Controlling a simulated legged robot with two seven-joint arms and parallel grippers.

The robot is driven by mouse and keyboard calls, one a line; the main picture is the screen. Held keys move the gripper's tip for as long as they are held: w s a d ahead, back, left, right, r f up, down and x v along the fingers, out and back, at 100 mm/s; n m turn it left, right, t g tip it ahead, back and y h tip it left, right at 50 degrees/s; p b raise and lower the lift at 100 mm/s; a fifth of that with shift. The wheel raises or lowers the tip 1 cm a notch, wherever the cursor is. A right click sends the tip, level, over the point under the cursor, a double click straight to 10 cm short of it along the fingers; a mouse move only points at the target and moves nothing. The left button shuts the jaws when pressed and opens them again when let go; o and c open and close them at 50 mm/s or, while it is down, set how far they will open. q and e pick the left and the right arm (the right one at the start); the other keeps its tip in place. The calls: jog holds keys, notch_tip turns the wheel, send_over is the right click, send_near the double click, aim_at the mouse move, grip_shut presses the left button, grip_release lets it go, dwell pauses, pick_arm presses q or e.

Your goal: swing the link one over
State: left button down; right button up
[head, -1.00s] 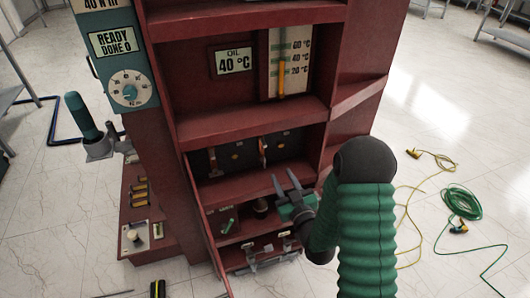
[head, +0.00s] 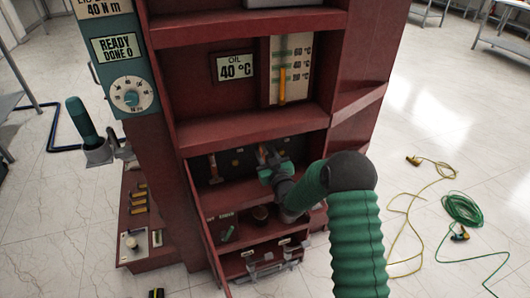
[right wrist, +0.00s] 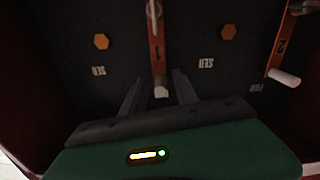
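Link one (right wrist: 157,45) is an orange bar marked 1 on a dark panel, with a pale knob (right wrist: 161,91) at its near end in the right wrist view. My right gripper (right wrist: 158,92) is open, its two fingers on either side of this knob, with gaps visible; contact cannot be told. In the head view my right gripper (head: 266,156) reaches into the dark bay and largely hides link one. A second orange link (right wrist: 279,40), marked 2, stands to the right in the wrist view; an orange link (head: 213,168) shows left of my gripper in the head view. My left gripper is not in view.
The dark red cabinet (head: 240,120) has shelves above and below the bay. A dial panel (head: 130,90) and a teal handle (head: 78,116) are at left. Lower shelves hold small parts (head: 228,234). Cables (head: 462,210) lie on the floor at right.

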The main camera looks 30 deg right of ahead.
grip_shut()
dwell(1.4)
